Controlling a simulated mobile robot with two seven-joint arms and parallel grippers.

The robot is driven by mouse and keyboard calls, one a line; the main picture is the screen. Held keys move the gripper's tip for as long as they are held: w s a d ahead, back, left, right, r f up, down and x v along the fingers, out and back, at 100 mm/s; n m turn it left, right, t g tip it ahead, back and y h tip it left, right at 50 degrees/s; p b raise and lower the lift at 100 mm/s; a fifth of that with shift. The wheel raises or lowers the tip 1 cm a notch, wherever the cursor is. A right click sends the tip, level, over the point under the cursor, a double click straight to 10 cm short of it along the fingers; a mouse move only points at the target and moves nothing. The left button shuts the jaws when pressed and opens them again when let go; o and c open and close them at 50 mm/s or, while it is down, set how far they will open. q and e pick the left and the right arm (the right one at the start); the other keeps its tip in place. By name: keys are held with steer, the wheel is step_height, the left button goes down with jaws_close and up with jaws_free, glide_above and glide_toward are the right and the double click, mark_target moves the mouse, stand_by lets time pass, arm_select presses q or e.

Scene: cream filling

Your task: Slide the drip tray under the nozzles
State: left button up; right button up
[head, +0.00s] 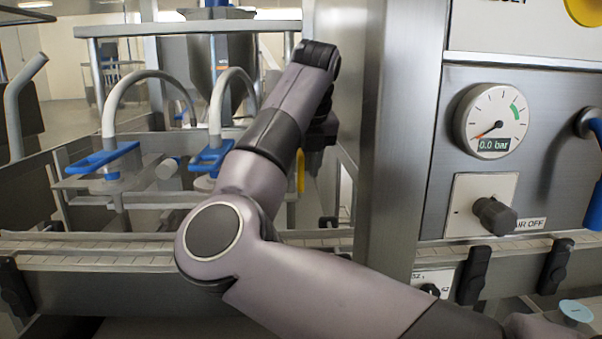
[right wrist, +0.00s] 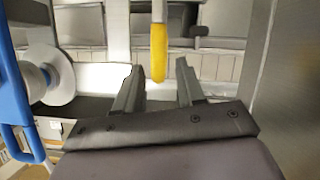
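A yellow grip on a metal rod shows in the right wrist view (right wrist: 158,52) and, in the head view, as a yellow strip (head: 300,170) beside my right arm. Whether it belongs to the drip tray I cannot tell; the tray itself is not clearly made out. My right gripper (right wrist: 159,84) is open, with the yellow grip's lower end between the lines of its fingers and a gap on each side. In the head view it is mostly hidden behind my dark wrist. Two curved hoses (head: 217,105) lead down to blue-handled fittings (head: 103,158), likely the nozzles. My left gripper is not in view.
A conveyor (head: 90,250) runs across the front. A steel post (head: 400,130) stands just right of my right arm, with a gauge panel (head: 491,121) beyond. In the right wrist view, a white roller (right wrist: 48,74) and a blue bar (right wrist: 14,90) are at left.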

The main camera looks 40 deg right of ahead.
steer(key=shift+x, duration=0.9)
jaws_close()
steer(key=shift+d, duration=0.1)
